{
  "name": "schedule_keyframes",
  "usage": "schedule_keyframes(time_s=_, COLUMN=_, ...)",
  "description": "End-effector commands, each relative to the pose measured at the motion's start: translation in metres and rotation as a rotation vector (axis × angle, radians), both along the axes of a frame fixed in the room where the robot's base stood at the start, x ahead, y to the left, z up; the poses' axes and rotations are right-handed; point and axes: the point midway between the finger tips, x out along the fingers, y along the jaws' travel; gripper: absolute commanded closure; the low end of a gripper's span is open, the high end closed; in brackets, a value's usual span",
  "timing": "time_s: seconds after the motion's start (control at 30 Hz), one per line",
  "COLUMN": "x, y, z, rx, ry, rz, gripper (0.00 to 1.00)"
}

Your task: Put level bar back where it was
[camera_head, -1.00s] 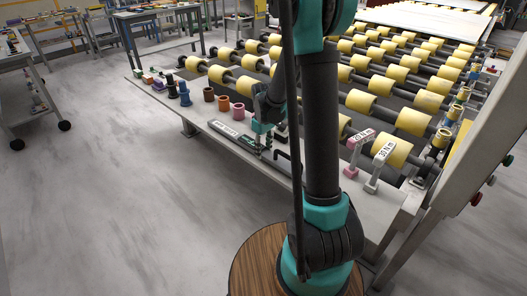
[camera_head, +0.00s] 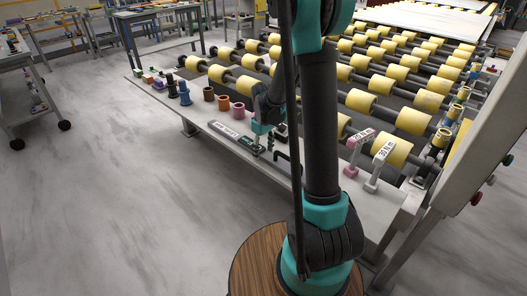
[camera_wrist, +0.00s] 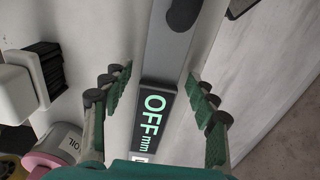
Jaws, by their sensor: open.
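The level bar (camera_wrist: 181,40) is a long grey bar with a dark display reading "OFF mm". It lies between the two dark green fingers of my gripper (camera_wrist: 158,98), which stand apart on either side with gaps to the bar. In the head view, a labelled dark bar (camera_head: 224,130), which looks like the level bar, lies along the front edge of the grey bench ledge (camera_head: 205,115). My gripper (camera_head: 262,143) is at its right end, small and partly hidden by my arm. I cannot tell how high the fingers are above the ledge.
Two labelled tools (camera_head: 382,152) stand to the right. Yellow rollers (camera_head: 361,101) fill the space behind. In the wrist view, a pink-and-grey "OIL" container (camera_wrist: 58,148) is at lower left.

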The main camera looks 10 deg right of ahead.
Motion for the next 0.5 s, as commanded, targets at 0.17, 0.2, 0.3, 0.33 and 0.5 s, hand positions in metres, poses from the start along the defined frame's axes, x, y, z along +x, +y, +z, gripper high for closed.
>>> schedule_keyframes(time_s=0.17, x=0.000, y=0.000, z=0.020, rx=0.000, ry=0.000, rz=0.000, gripper=0.41)
schedule_keyframes(time_s=0.2, x=-0.001, y=0.000, z=0.027, rx=0.000, ry=0.000, rz=0.000, gripper=0.41)
schedule_keyframes(time_s=0.3, x=0.000, y=0.000, z=0.047, rx=0.000, ry=0.000, rz=0.000, gripper=0.41)
schedule_keyframes(time_s=0.33, x=-0.001, y=0.000, z=0.053, rx=0.000, ry=0.000, rz=0.000, gripper=0.41)
schedule_keyframes(time_s=0.5, x=-0.001, y=0.000, z=0.086, rx=0.000, ry=0.000, rz=0.000, gripper=0.41)
